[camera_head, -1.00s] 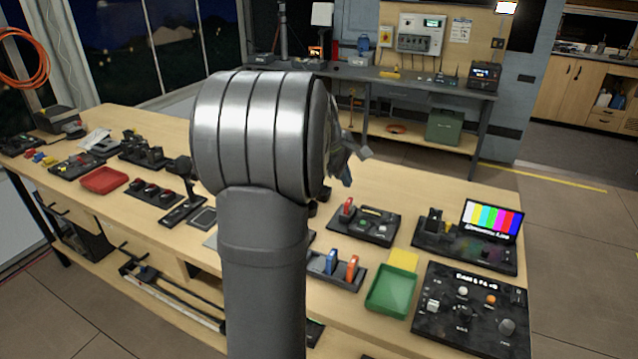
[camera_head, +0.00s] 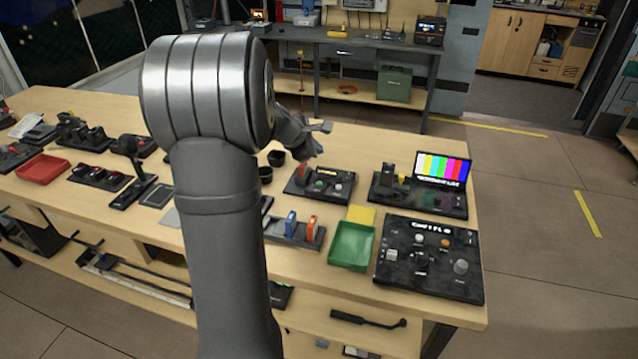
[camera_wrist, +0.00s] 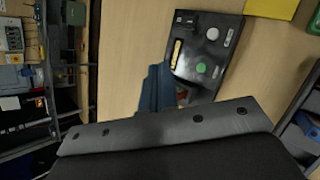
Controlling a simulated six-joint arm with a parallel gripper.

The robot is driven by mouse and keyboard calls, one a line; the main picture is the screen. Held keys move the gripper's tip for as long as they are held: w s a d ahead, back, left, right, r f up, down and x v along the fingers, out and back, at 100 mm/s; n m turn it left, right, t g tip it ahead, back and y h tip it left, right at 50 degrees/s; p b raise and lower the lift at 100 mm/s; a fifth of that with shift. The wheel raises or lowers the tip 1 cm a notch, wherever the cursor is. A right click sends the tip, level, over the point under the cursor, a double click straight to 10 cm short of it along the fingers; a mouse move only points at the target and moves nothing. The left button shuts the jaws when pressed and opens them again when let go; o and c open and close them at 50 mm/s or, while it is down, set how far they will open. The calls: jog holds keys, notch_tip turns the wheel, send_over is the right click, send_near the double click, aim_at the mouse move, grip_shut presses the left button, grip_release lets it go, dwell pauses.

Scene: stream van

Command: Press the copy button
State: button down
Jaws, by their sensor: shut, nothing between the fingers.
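A dark control box (camera_head: 343,198) stands on the bench, with a small lit display, a red lever, a round green button (camera_head: 319,184) and a pale button. The wrist view shows this box (camera_wrist: 232,30) with its green button (camera_wrist: 201,68) and a pale button (camera_wrist: 212,33). No label reading "copy" is legible, so I cannot tell which control is the copy button. My gripper (camera_head: 318,141) is above the bench behind the box, apart from it in the head view. In the wrist view my shut, empty gripper (camera_wrist: 158,85) overlaps the box's near edge.
A larger black panel (camera_head: 400,270) with several knobs and buttons stands at the right. A green tray (camera_head: 352,245), a yellow pad (camera_head: 361,215) and a blue-and-orange lever unit (camera_head: 270,228) lie nearby. A colour-bar screen (camera_head: 441,168) stands behind. A red tray (camera_head: 42,167) lies left.

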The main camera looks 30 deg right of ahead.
jog(key=shift+f, duration=0.1)
jog(key=shift+f, duration=4.35)
jog(key=shift+f, duration=0.4)
jog(key=shift+f, duration=0.4)
jog(key=shift+r, duration=0.85)
jog(key=shift+r, duration=2.5)
